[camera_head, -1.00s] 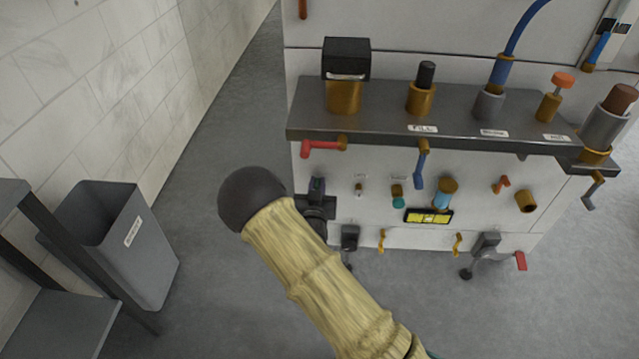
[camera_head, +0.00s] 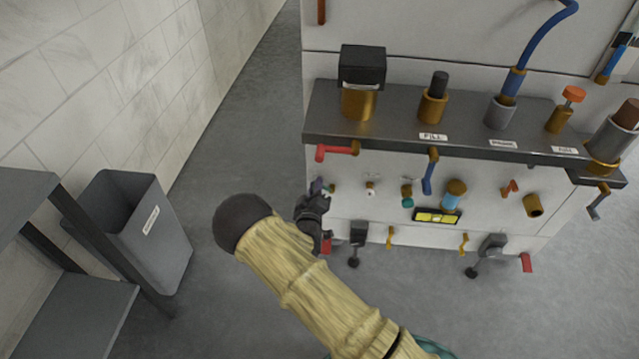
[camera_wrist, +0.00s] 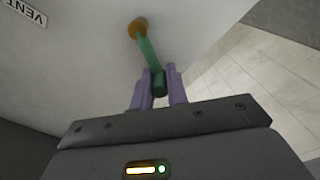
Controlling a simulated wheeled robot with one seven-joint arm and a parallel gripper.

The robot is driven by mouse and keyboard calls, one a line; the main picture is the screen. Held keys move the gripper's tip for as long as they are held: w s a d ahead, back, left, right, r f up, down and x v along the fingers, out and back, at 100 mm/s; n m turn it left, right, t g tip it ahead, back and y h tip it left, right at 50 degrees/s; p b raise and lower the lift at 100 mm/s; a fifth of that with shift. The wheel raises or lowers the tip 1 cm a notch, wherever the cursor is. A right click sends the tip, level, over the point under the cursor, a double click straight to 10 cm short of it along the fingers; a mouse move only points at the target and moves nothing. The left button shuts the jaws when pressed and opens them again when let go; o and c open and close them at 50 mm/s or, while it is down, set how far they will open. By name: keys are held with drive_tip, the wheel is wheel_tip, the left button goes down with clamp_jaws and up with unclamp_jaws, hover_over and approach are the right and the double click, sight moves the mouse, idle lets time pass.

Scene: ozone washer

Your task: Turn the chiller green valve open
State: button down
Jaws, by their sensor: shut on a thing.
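The green valve (camera_wrist: 148,50) is in the wrist view, a green lever reaching from a brass pivot on the white panel down and slightly right. My gripper (camera_wrist: 158,72) has its two purple fingers on either side of the lever's lower end, shut on it. In the head view my gripper (camera_head: 317,190) is at the left edge of the white panel, below the red handle. There a small brass and green part of the valve (camera_head: 332,188) shows beside the fingers; the lever is mostly hidden.
Other small valves lie to the right along the panel. A grey bin (camera_head: 150,235) and dark table (camera_head: 75,320) stand at left. Open floor lies between bin and machine.

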drive_tip(key=n, duration=0.1)
drive_tip(key=f+n, duration=0.1)
drive_tip(key=shift+a+f+n, duration=0.2)
drive_tip(key=shift+a+n, duration=0.1)
drive_tip(key=shift+n, duration=0.1)
drive_tip(key=shift+a+f+n, duration=0.1)
drive_tip(key=shift+f+n, duration=0.3)
drive_tip(key=shift+n, duration=0.4)
drive_tip(key=shift+f+n, duration=0.35)
drive_tip(key=shift+n, duration=0.45)
drive_tip(key=c, duration=1.4)
unclamp_jaws()
drive_tip(key=s+p, duration=0.1)
drive_tip(key=s, duration=0.4)
drive_tip(key=s+p, duration=0.2)
drive_tip(key=s, duration=0.4)
drive_tip(key=s+p, duration=0.1)
drive_tip(key=s, duration=0.5)
drive_tip(key=shift+s+a+p, duration=0.25)
drive_tip(key=shift+p, duration=0.05)
